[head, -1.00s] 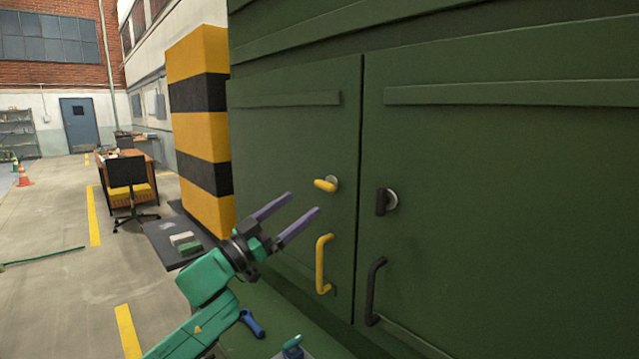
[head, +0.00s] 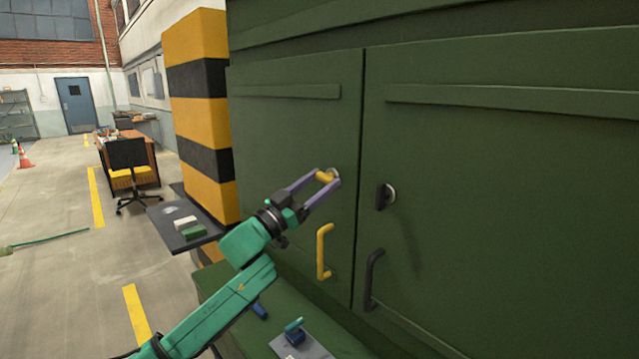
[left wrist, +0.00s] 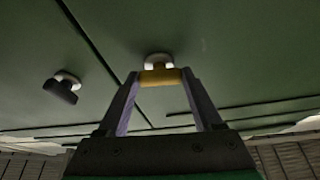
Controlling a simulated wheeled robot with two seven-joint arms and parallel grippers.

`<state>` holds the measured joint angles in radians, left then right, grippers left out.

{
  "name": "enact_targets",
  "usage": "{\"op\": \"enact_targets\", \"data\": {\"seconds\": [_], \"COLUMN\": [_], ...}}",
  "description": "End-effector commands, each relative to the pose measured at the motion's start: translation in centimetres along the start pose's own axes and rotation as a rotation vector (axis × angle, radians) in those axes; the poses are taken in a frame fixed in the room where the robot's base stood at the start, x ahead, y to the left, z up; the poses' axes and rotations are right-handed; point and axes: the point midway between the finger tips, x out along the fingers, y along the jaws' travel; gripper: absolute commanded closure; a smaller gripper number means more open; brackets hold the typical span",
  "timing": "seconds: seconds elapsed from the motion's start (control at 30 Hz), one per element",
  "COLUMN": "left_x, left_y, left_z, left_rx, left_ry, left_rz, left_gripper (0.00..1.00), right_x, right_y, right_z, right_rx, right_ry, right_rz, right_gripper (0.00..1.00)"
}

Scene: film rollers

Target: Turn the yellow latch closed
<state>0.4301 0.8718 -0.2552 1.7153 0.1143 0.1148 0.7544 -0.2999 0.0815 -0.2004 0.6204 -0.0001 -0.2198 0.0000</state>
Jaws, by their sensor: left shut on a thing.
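The yellow latch (head: 325,177) sits on a pale round base on the left door (head: 290,130) of the green cabinet. In the left wrist view the yellow latch (left wrist: 160,77) lies across between the fingertips. My left gripper (head: 327,178) is shut on the latch, one finger at each end of it. It also shows in the left wrist view (left wrist: 160,80). In the head view the fingers partly cover the latch. My right gripper is not in view.
A black latch (head: 384,197) is on the right door, with a black handle (head: 373,280) below. A yellow handle (head: 322,252) is below the yellow latch. A green ledge (head: 235,290) juts out under the doors. A striped pillar (head: 200,120) stands at left.

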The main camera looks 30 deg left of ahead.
Motion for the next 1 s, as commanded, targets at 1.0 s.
{"op": "enact_targets", "data": {"seconds": [1.0], "left_x": [0.2], "left_y": [-0.5], "left_z": [-0.5], "left_rx": [0.589], "left_ry": [0.000], "left_rz": [0.243], "left_gripper": [0.88], "right_x": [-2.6], "right_y": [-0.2], "right_z": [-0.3], "right_rx": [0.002], "right_ry": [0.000], "right_rz": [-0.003], "right_gripper": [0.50]}}
